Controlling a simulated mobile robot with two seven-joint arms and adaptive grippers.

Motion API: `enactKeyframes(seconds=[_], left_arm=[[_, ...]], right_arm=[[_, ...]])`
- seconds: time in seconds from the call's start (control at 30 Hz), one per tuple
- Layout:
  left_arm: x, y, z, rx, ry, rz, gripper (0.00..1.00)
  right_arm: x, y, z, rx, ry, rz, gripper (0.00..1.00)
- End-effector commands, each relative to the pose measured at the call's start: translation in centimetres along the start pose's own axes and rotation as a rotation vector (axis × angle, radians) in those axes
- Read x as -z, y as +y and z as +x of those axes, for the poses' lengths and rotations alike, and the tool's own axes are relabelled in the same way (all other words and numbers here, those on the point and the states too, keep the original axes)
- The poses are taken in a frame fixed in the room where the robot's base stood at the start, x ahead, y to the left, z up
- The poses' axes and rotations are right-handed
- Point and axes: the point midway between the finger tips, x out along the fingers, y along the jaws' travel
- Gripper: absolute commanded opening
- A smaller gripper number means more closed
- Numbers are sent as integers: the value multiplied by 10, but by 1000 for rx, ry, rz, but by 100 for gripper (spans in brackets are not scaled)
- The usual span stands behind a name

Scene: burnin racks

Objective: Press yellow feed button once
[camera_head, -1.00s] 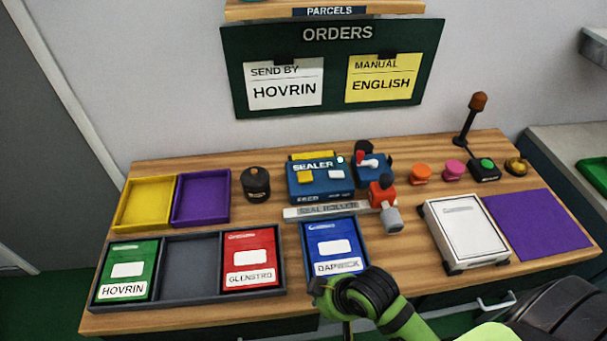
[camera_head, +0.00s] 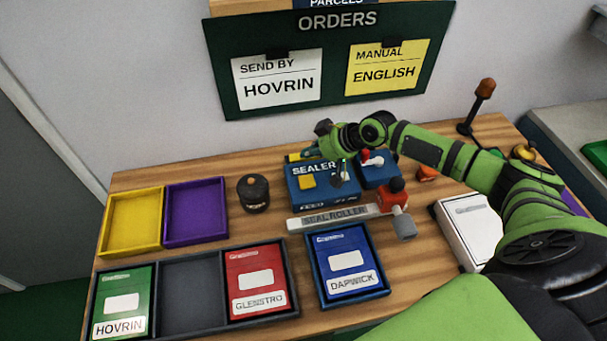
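The blue sealer box (camera_head: 318,197) sits at the middle back of the bench, labelled SEALER. The yellow button (camera_head: 306,182) is on the left of its top face and is uncovered. My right arm reaches in from the right, and its gripper (camera_head: 341,171) is over the right part of the sealer, to the right of the yellow button and apart from it in the picture. It hides the white button there. The fingers are small and dark, so I cannot tell whether they are open or shut. My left gripper is not in view.
A dark pot (camera_head: 253,193) stands to the left. A blue tray with the Dapwick booklet (camera_head: 345,261) is in front. My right arm covers much of the bench's right side.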

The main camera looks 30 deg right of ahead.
Motion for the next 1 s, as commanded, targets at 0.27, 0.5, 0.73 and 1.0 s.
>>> enactKeyframes(seconds=[0.27,0.5,0.73,1.0], left_arm=[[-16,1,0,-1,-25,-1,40],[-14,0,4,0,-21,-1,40],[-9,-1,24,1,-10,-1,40],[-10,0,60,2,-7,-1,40]], right_arm=[[2,3,-1,-3,5,6,0],[-1,4,2,-2,4,5,0],[-16,10,18,-2,4,5,0],[-42,21,45,-3,4,4,0]])
